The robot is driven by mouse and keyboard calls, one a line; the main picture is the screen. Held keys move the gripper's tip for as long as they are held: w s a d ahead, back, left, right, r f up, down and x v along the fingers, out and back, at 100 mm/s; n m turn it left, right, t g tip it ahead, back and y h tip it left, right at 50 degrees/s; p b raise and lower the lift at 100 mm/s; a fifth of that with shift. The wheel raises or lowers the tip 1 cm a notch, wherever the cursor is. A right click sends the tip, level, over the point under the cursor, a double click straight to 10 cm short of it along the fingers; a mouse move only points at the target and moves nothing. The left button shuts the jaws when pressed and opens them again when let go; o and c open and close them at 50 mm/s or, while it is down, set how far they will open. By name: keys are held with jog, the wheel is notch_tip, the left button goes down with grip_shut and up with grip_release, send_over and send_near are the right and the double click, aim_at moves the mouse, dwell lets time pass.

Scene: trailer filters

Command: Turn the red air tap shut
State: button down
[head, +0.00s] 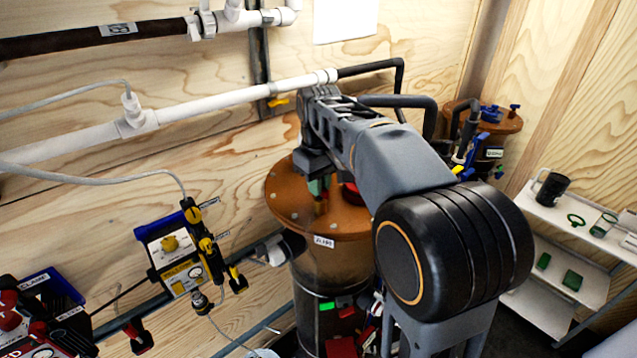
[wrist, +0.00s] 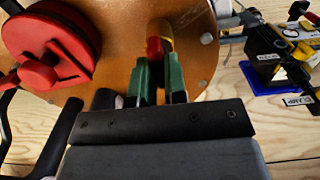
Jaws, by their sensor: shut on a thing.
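The red air tap (wrist: 154,48) is a small red piece beside a brass-coloured fitting (wrist: 163,28) on the lid of the brown filter tank. My gripper (wrist: 157,68) has green fingertips and is shut on the tap, one finger on either side. The fingers hide part of it. In the head view, my gripper (head: 318,187) is low over the brown lid (head: 283,192), and my arm covers much of the lid's right side. How far the tap is turned cannot be told.
A large round red fitting (wrist: 50,38) stands on the lid left of my fingers in the wrist view. A yellow and black control box (head: 172,250) is on the wall at left. A second brown tank (head: 497,122) and a white shelf (head: 590,230) stand at right.

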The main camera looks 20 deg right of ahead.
jog(key=m, duration=0.4)
jog(key=shift+p, duration=0.3)
jog(key=m, duration=0.5)
jog(key=shift+d, duration=0.15)
jog(key=m, duration=0.4)
jog(key=shift+d+p, duration=0.1)
jog(key=shift+p, duration=0.3)
jog(key=shift+m, duration=2.1)
jog(key=c, duration=1.2)
grip_release()
jog(key=shift+s, duration=0.1)
jog(key=shift+o, duration=0.2)
notch_tip(320, 180, up, 14)
